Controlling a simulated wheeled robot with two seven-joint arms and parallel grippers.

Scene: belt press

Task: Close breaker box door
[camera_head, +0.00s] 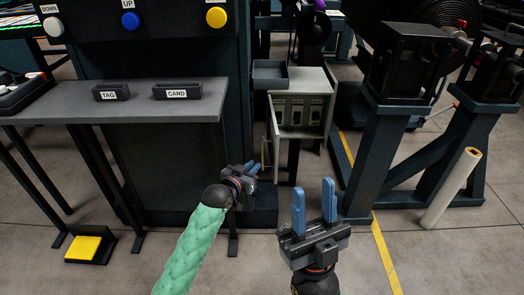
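The grey breaker box (301,110) stands on a post just right of the centre of the head view. Its front is uncovered and several dark breakers (298,112) show inside. The door (274,132) stands open at the box's left side, seen nearly edge-on. My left gripper (252,168), on the green-sleeved arm, is below and left of the door, apart from it. Its two blue fingertips show slightly apart, and it holds nothing visible. My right gripper (313,206) is in front of and below the box, fingers pointing forward, open and empty.
A grey shelf (136,102) with TAG and CARD holders juts out at left under a button panel (140,18). A small open tray (270,75) sits beside the box top. Dark machine stands (375,150) and a leaning roll (452,187) are at right.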

